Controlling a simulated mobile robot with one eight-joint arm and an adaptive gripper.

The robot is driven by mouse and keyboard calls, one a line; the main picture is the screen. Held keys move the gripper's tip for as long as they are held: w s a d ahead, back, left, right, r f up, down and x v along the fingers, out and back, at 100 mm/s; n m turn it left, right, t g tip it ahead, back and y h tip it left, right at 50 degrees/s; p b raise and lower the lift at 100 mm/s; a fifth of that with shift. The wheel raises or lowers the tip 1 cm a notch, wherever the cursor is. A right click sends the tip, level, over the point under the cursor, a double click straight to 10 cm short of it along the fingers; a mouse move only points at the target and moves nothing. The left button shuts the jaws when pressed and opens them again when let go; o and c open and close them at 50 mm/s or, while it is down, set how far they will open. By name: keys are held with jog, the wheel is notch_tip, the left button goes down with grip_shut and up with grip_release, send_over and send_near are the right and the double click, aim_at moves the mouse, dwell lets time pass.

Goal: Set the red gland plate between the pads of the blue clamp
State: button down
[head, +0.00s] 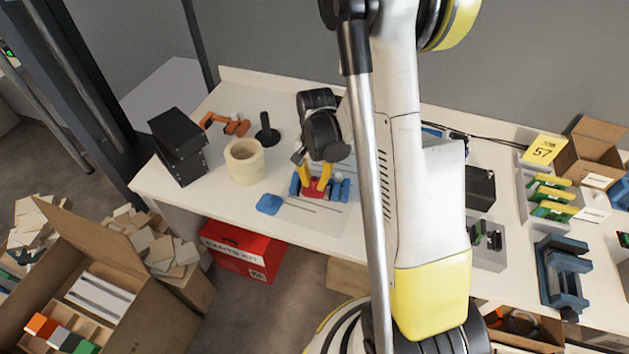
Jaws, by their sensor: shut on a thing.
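The red gland plate (313,194) is low on the white bench, between blue parts of the blue clamp (342,190). Blue also shows just left of the plate. My gripper (315,185) points down with its two yellow fingers shut on the red plate. From this far view I cannot tell whether the plate touches the pads or sits fully down between them. My own arm hides part of the area right of the clamp.
A blue piece (269,204) lies left of the clamp. A tape roll (245,162), black box (178,145) and orange tool (228,124) stand further left. A blue vise (562,278) and grey trays (489,251) are at right. Open cartons (122,285) stand on the floor.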

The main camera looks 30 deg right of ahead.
jog(key=shift+f+b, duration=1.35)
jog(key=shift+f, duration=0.25)
jog(key=c, duration=1.3)
grip_release()
jog(key=shift+r, duration=0.15)
jog(key=shift+r+p, duration=3.2)
jog(key=shift+r, duration=1.25)
